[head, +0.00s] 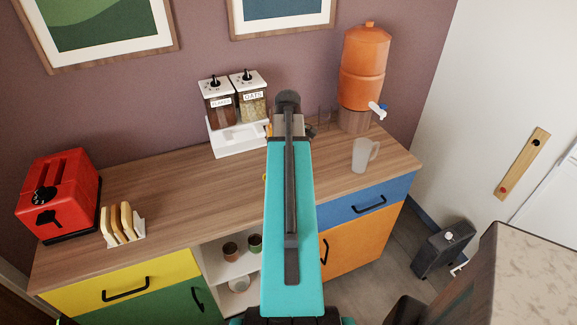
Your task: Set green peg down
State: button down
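I cannot make out a green peg in the head view. My teal arm rises through the middle of the picture, over the wooden counter (190,178). My gripper is hidden behind the arm, so its fingers and anything in them do not show. A wooden board (522,163) on the right wall carries a red peg-like piece (503,190) low down and a dark round spot (536,142) near its top.
On the counter stand a red toaster (60,195), a toast rack (122,225), a dispenser with two jars (237,105), an orange water urn (364,65) and a frosted mug (361,155). The counter left of my arm has free room. A dark canister (444,248) stands on the floor.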

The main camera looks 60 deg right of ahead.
jog(key=shift+f, duration=0.35)
jog(key=c, duration=1.7)
grip_release()
jog(key=shift+r, duration=0.15)
jog(key=shift+r, duration=0.6)
jog(key=shift+r+b, duration=0.95)
jog(key=shift+r, duration=4.95)
jog(key=shift+r, duration=0.15)
